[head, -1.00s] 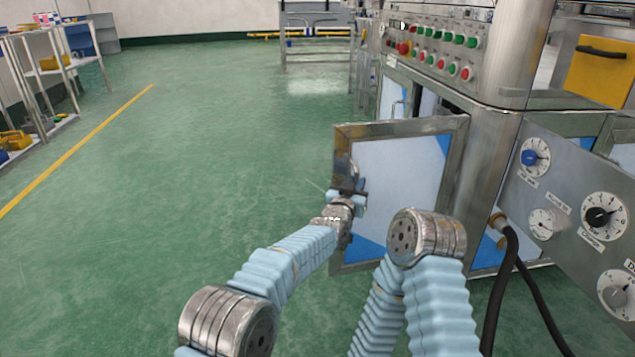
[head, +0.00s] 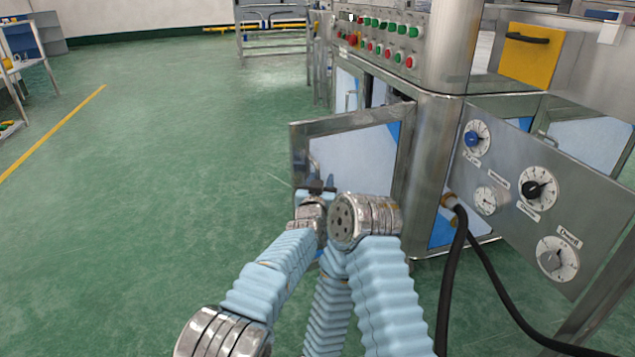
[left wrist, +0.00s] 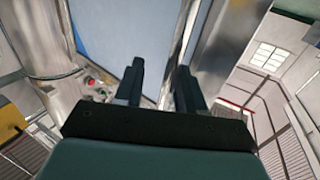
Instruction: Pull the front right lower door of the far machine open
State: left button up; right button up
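The lower door (head: 350,155) at the machine's near corner has a metal frame and a white and blue panel. It stands swung out from the cabinet (head: 432,150), its free edge at the left. My left gripper (head: 321,187) is in front of the door's lower left part. In the left wrist view the two dark fingers (left wrist: 160,84) stand apart, with nothing clearly held between them. The metal door frame (left wrist: 188,35) and blue panel (left wrist: 105,30) show beyond them. Contact with the door cannot be told. The handle is not clearly visible. My right gripper is out of view.
A control panel with red and green buttons (head: 390,48) is above the door. A dial panel (head: 520,185) and black hoses (head: 460,260) are at the right. Open green floor (head: 150,200) lies left. A shelf (head: 25,75) stands far left.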

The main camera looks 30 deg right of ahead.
pick_arm(q)
jog(key=shift+w+a, duration=0.1)
jog(key=shift+w, duration=0.05)
dwell(0.4)
jog(key=shift+a, duration=0.1)
jog(key=v, duration=1.3)
jog(key=shift+s, duration=0.35)
jog(key=shift+a+f, duration=0.1)
jog(key=shift+a, duration=0.1)
